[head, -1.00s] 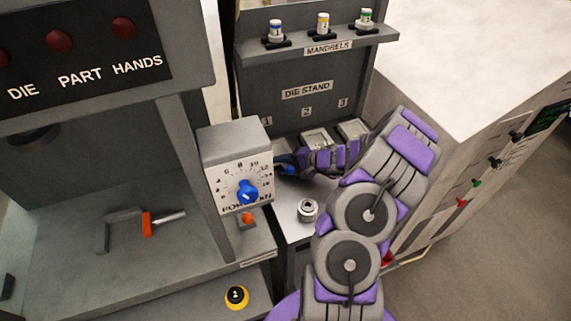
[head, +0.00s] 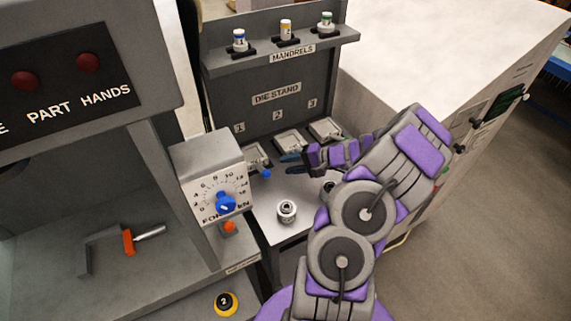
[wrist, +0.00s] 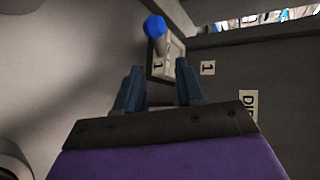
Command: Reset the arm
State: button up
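My gripper (head: 291,164) extends over the die stand (head: 276,93) from the right, its two dark blue fingers apart. In the wrist view the fingers (wrist: 157,86) are open with nothing between them. A blue-tipped piece (head: 266,173) is at the stand's place 1, just left of my fingertips. In the wrist view this piece (wrist: 155,30) lies beyond the fingertips, at the plate marked 1 (wrist: 175,58). My arm's purple and grey links fill the right middle of the head view and hide part of the table below the stand.
Several mandrels (head: 286,31) stand on the shelf above. A round metal part (head: 287,211) sits on the small table. The press with its dial box (head: 211,179) and an orange-handled tool (head: 130,242) are at left. A white-topped cabinet (head: 430,60) is at right.

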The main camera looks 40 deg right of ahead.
jog(key=shift+d+f, duration=0.1)
jog(key=shift+d, duration=0.3)
jog(key=shift+a, duration=0.1)
